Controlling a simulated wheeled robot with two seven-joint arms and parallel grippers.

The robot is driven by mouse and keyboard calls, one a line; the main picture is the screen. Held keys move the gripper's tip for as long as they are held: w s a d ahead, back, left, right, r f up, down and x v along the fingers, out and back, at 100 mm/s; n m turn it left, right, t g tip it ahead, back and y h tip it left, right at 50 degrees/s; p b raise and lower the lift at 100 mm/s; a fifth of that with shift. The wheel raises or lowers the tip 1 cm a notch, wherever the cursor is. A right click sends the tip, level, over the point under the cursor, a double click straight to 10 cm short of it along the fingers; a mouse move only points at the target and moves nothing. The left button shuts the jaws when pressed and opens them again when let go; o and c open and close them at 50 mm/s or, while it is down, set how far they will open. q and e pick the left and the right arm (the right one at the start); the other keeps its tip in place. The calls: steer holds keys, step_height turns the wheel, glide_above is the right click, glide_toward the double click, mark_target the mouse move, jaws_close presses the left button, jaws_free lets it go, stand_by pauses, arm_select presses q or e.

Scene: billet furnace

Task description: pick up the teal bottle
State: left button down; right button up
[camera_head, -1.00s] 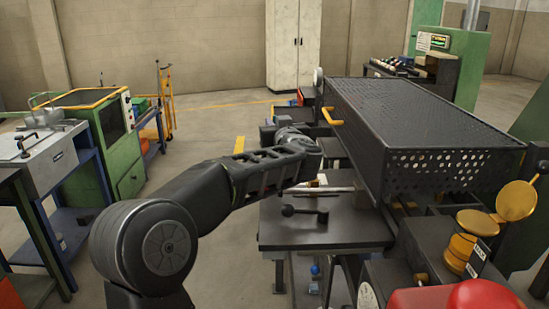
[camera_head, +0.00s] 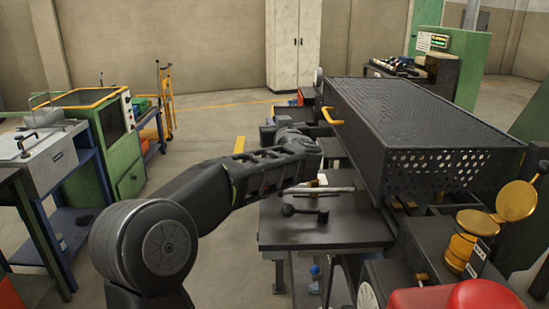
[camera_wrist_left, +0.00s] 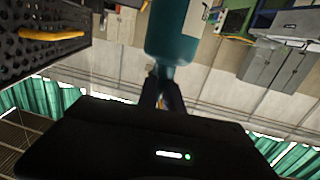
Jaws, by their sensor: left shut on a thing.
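The teal bottle (camera_wrist_left: 174,45) shows at the top middle of the left wrist view, with a pale label on its side. Its far end is cut off by the frame's top edge. My left gripper (camera_wrist_left: 162,84) is shut on the narrower end of the bottle. In the head view my left arm reaches in from the left to the dark machine, and its wrist hides the fingers and the bottle. My right gripper is in neither view.
A dark perforated guard box (camera_head: 415,125) with a yellow handle (camera_head: 333,116) stands right of my left wrist. A dark metal table (camera_head: 325,225) with a lever lies below it. A green cabinet (camera_head: 118,145) and a workbench stand at the left. Open floor lies between.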

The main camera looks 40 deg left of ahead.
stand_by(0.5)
arm_select(q)
step_height(320, 180, up, 10)
steer(key=p, duration=0.3)
stand_by(0.8)
